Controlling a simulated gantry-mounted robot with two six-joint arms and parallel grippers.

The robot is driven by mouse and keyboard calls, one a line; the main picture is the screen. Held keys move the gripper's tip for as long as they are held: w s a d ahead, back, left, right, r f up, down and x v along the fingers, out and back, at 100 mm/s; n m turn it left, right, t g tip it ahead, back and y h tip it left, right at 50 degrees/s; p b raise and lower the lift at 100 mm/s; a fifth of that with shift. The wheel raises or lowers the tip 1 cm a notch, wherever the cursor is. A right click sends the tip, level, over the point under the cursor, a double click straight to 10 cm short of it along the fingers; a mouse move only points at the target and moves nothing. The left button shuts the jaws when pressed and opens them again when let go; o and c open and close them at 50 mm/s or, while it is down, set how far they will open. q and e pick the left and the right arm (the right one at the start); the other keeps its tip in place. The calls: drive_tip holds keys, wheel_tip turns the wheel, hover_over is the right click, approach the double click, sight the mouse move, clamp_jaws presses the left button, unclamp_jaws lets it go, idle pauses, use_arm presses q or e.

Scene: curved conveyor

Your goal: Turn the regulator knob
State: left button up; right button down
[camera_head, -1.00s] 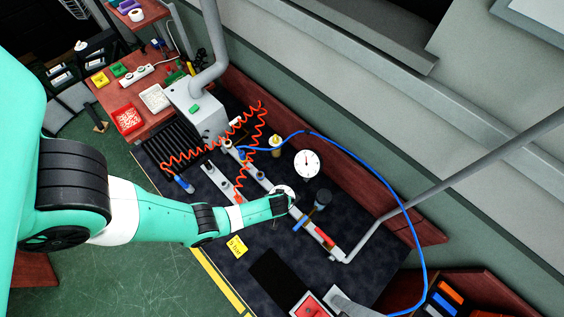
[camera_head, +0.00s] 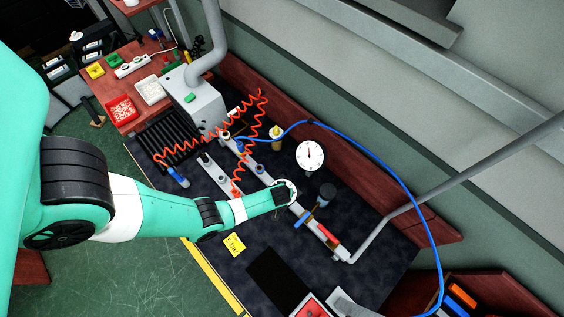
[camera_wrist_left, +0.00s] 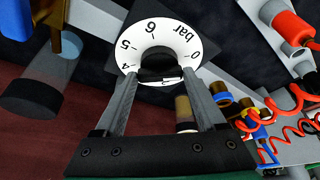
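The regulator's black knob (camera_wrist_left: 157,66) sits in the middle of a white dial (camera_wrist_left: 184,48) marked "bar" with numbers, in the left wrist view. My left gripper (camera_wrist_left: 158,82) points at it with its two grey fingers apart, one on each side of the knob. I cannot tell whether the fingers touch it. In the head view my left gripper (camera_head: 290,192) is over the pipe assembly and hides most of the regulator. A round white gauge (camera_head: 310,156) stands just behind it. My right gripper is not in view.
Orange coiled hose (camera_head: 203,147) and blue hose (camera_head: 383,168) run close by.

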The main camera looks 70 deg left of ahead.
use_arm(q)
drive_tip(key=c, duration=0.6)
drive_tip(key=shift+s+m, duration=0.1)
drive_tip(key=shift+m, duration=0.2)
drive_tip(key=m+t+p, duration=0.1)
drive_tip(key=m, duration=0.1)
drive_tip(key=shift+s+a+m, duration=0.1)
drive_tip(key=shift+m, duration=0.2)
drive_tip(key=m, duration=0.1)
drive_tip(key=m+h, duration=0.1)
drive_tip(key=m, duration=0.1)
drive_tip(key=shift+s+a+m+t+h+p, duration=0.1)
drive_tip(key=shift+m+t+h+p, duration=0.2)
drive_tip(key=shift+t, duration=0.1)
drive_tip(key=m+h, duration=0.1)
drive_tip(key=m, duration=0.1)
drive_tip(key=shift+a+m+t, duration=0.15)
drive_tip(key=shift+m+t, duration=0.15)
drive_tip(key=shift+t, duration=0.1)
drive_tip(key=m+h+b, duration=0.1)
drive_tip(key=m, duration=0.2)
drive_tip(key=shift+a+f+m, duration=0.1)
drive_tip(key=shift+a+m, duration=0.05)
drive_tip(key=shift+m, duration=0.15)
drive_tip(key=shift+m+h, duration=0.8)
drive_tip(key=shift+m, duration=1.1)
